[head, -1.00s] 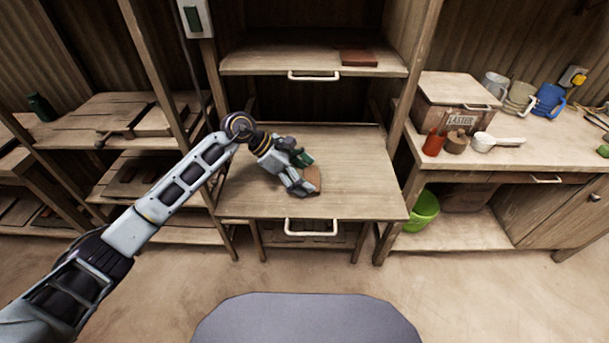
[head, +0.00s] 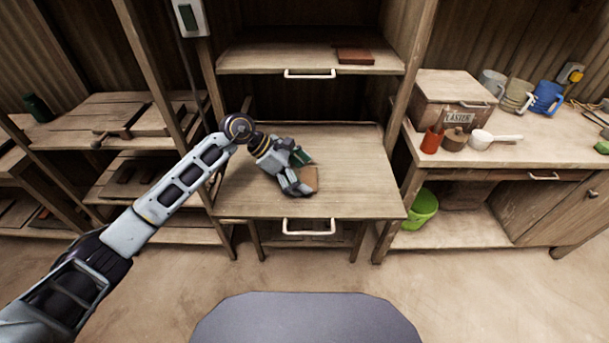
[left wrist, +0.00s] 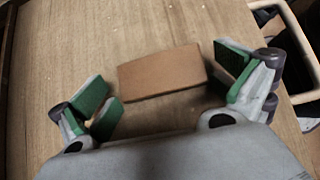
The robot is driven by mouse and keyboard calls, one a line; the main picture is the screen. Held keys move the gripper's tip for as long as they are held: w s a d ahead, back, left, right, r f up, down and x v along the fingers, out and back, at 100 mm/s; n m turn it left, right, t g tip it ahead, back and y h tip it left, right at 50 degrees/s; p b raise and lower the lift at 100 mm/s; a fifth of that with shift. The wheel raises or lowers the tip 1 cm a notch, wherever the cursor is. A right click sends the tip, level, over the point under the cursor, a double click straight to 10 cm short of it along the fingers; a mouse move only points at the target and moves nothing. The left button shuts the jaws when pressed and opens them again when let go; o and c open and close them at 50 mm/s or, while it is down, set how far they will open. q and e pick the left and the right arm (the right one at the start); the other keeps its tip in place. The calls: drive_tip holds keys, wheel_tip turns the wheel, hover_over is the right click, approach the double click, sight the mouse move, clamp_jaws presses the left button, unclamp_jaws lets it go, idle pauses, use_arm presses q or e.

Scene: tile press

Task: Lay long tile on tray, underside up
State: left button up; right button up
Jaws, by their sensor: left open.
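A plain reddish-brown tile (head: 310,178) is at the wooden board with a white front handle (head: 352,192), near the middle of the head view. In the left wrist view the tile (left wrist: 160,72) shows as a flat rectangle and appears to lie on the board (left wrist: 130,28). My left gripper (head: 300,172) is open over the board, and its green-padded fingers (left wrist: 167,84) stand apart at the tile's two ends, with gaps visible. I cannot tell which face of the tile is up. My right gripper is not in view.
Another brown tile (head: 355,56) lies on the upper shelf (head: 270,58), which also has a white handle. The right bench (head: 545,150) holds a plaster box (head: 447,92), mugs, a red container and a white scoop. A green bucket (head: 423,208) stands below. The board's right side is clear.

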use_arm(q)
drive_tip(key=shift+a+p, duration=0.35)
drive_tip(key=shift+p, duration=0.05)
drive_tip(key=shift+v, duration=0.8)
drive_tip(key=v, duration=1)
drive_tip(key=shift+r, duration=0.6)
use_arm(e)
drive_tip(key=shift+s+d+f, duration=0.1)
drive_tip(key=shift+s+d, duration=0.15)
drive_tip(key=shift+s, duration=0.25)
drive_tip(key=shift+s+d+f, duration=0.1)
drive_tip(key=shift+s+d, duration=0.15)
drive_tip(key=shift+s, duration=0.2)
use_arm(q)
drive_tip(key=shift+w, duration=0.1)
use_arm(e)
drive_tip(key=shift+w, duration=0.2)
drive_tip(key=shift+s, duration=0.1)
